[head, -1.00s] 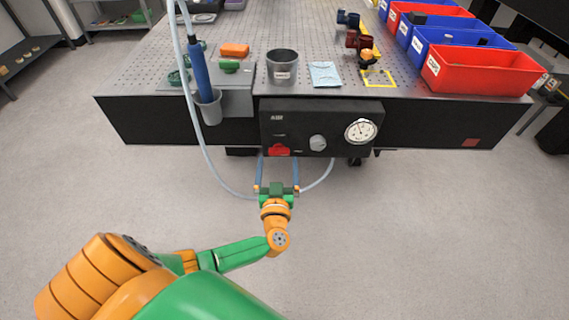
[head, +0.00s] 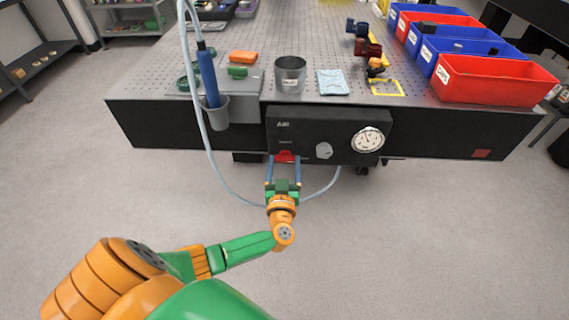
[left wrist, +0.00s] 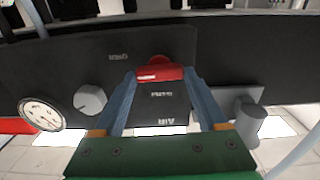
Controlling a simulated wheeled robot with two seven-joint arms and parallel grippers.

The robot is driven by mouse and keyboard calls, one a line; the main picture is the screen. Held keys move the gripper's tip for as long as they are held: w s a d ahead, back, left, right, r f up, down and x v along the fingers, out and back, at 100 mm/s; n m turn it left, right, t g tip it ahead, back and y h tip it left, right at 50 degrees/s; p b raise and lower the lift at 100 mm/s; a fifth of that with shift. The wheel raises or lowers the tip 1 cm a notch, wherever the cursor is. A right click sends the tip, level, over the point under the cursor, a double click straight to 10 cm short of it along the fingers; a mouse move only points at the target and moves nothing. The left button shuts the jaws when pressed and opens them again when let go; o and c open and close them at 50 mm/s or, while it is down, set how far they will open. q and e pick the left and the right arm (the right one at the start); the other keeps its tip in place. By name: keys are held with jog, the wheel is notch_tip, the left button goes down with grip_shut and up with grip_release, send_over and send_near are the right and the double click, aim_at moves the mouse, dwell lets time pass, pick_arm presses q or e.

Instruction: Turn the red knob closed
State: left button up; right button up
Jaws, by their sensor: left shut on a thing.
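The red knob (head: 285,156) is on the black air panel (head: 300,120) on the front edge of the table. It also shows in the left wrist view (left wrist: 158,70), as a red bar lying roughly crosswise. My left gripper (head: 284,160) reaches up to it from below. Its two blue fingers stand at either end of the bar, and the left wrist view shows the fingertips (left wrist: 160,76) shut on it. The fingers partly hide the knob's sides. My right gripper is in neither view.
A grey knob (head: 324,150) and a round gauge (head: 368,140) sit right of the red knob. A grey holder (head: 214,112) with a blue tool (head: 208,78) is at the left. A pale hose (head: 207,150) hangs down behind my gripper.

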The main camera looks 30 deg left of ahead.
pick_arm(q)
jog(key=shift+f+n, duration=0.1)
jog(key=shift+n, duration=0.2)
jog(key=n, duration=0.3)
jog(key=shift+s+f, duration=0.1)
jog(key=n, duration=0.4)
jog(key=shift+f, duration=0.1)
jog(key=n+b, duration=0.1)
jog(key=n, duration=0.4)
jog(key=shift+a+f, duration=0.1)
jog(key=n+b, duration=0.1)
jog(key=n, duration=0.3)
jog(key=shift+s+n, duration=0.1)
jog(key=shift+n, duration=0.3)
